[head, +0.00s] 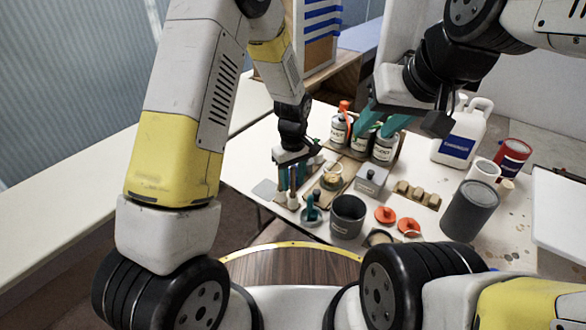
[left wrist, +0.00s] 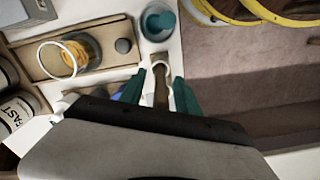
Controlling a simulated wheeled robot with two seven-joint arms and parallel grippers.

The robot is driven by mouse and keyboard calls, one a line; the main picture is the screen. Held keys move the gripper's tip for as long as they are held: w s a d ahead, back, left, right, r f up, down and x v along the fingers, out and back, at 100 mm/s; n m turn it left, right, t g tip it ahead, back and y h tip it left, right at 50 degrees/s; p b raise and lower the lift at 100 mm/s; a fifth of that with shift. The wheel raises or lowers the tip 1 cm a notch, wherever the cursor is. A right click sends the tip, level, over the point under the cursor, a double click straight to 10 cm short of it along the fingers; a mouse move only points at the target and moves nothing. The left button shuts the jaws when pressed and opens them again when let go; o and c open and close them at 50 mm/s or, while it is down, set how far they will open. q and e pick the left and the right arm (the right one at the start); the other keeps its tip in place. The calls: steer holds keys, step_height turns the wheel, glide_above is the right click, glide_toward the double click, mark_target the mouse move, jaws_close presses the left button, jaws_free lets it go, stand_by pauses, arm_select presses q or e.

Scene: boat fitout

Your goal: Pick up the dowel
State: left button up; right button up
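The dowel (left wrist: 161,92) is a brown stick that stands in a small white holder (left wrist: 160,65) in the left wrist view. In the head view the white holder (head: 293,201) shows below my left gripper, and the dowel (head: 292,178) is a thin brown piece above it. My left gripper (head: 292,180) points down with its teal fingers on either side of the dowel. The left wrist view shows the fingers (left wrist: 158,92) apart, with gaps beside the dowel. My right gripper (head: 380,122) is open, its teal fingers over the bottles.
Close by are a teal-handled tool in a small round dish (head: 313,215), a dark grey pot (head: 347,216) and a wooden board with a glass jar (head: 332,179). Labelled bottles (head: 360,143) stand behind.

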arm_select(q)
steer(key=shift+c, duration=0.5)
jaws_close()
